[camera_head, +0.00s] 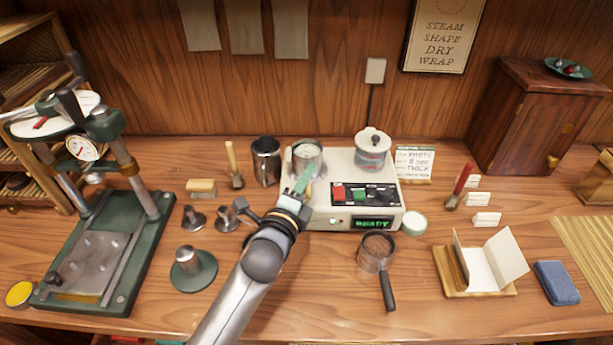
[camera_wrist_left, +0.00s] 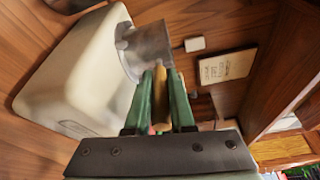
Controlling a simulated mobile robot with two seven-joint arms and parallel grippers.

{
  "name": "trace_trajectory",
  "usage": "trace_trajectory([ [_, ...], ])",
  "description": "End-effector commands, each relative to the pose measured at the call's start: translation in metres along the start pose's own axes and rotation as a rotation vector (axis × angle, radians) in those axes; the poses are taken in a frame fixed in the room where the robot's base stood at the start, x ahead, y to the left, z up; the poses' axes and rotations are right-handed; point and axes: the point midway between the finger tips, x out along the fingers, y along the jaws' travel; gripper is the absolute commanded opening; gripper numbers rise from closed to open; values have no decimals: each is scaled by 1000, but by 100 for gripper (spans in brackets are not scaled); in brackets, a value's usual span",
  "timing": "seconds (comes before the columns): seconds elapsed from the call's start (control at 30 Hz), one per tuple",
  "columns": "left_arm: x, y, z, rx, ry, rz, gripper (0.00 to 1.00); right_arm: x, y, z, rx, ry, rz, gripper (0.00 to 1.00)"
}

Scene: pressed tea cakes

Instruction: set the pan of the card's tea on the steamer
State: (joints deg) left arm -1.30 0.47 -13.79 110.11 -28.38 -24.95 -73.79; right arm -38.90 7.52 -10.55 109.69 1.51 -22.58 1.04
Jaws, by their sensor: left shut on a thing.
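The steamer (camera_head: 345,195) is a cream box with a red and green button panel and a display reading READY. A metal pan (camera_head: 308,160) is at the steamer's back left top; it also shows in the left wrist view (camera_wrist_left: 147,50) beside the cream casing. My left gripper (camera_head: 302,182) has its green fingers shut on the pan's brown handle (camera_wrist_left: 170,85). I cannot tell whether the pan rests on the steamer or is just above it. The card (camera_head: 413,163) stands behind the steamer's right side, its writing partly legible. My right gripper is out of view.
A lidded glass jar (camera_head: 372,150) stands on the steamer's back right. A dark metal canister (camera_head: 266,162) stands left of the pan. A black-handled round pan or sieve (camera_head: 377,252) lies in front. A green press (camera_head: 100,255) fills the left side.

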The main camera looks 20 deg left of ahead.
Motion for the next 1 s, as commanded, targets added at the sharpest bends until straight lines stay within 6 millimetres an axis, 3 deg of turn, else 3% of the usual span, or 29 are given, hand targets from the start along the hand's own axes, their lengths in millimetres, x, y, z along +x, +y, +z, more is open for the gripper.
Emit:
trace_trajectory([
  [0.37,0,3,-1,0,0,-3,0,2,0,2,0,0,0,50],
  [0.4,0,3,-1,0,0,-2,23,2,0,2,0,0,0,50],
  [0.7,0,4,-1,0,0,0,57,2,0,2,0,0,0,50],
  [1.0,0,6,-1,0,1,5,57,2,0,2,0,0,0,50],
])
